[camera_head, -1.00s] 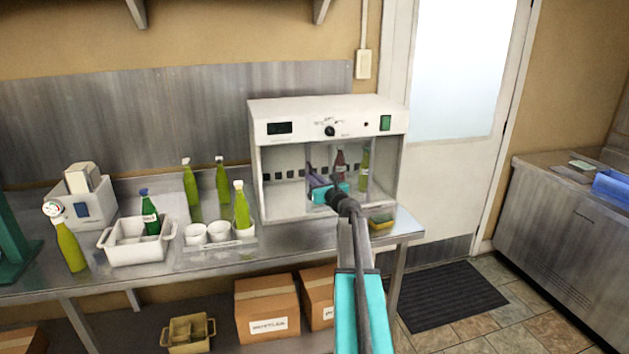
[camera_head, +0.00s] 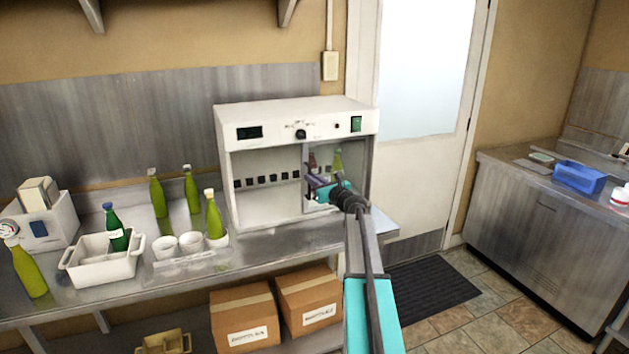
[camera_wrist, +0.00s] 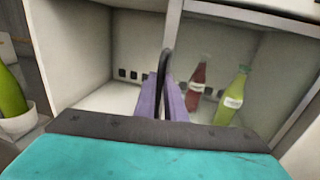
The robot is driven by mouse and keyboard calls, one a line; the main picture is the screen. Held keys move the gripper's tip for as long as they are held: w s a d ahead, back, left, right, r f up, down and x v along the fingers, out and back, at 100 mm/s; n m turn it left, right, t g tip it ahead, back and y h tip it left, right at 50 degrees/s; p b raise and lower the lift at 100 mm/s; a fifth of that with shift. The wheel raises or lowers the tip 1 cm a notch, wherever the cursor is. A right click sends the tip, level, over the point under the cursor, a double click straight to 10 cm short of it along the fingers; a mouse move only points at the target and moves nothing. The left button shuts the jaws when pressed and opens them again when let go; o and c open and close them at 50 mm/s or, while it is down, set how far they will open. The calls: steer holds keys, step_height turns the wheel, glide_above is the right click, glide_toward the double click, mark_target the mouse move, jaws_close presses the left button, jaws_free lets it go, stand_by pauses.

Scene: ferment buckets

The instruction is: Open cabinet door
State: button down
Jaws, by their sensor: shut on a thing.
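The cabinet (camera_head: 295,115) is a white box with a control panel on top, standing on the steel bench. Its left half is an open, empty-looking bay. A clear door panel (camera_head: 322,155) covers the right part. My gripper (camera_head: 320,186) is at this panel's left side. In the wrist view its purple fingers (camera_wrist: 163,103) are shut around a black curved handle (camera_wrist: 165,66). Behind the panel stand a red bottle (camera_wrist: 197,86) and a yellow-green bottle (camera_wrist: 233,97). My arm hides the panel's lower right.
Green bottles (camera_head: 158,195), a white tub (camera_head: 104,262) and white cups (camera_head: 191,243) stand on the bench (camera_head: 290,238) left of the cabinet. Cardboard boxes (camera_head: 245,315) sit below. A steel counter (camera_head: 535,215) stands at right; floor with a dark mat (camera_head: 425,290) lies between.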

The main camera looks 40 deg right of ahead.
steer(key=shift+f, duration=0.15)
steer(key=c, duration=1.8)
jaws_free()
steer(key=shift+a, duration=0.15)
steer(key=shift+c, duration=0.2)
steer(key=shift+r, duration=0.2)
steer(key=shift+s+a+b, duration=0.15)
steer(key=shift+s+b, duration=0.65)
steer(key=shift+s, duration=2.65)
steer(key=shift+s+a+b, duration=0.1)
steer(key=shift+s+b, duration=0.65)
steer(key=shift+s, duration=2.65)
steer(key=shift+s+f, duration=0.1)
steer(key=shift+s, duration=0.05)
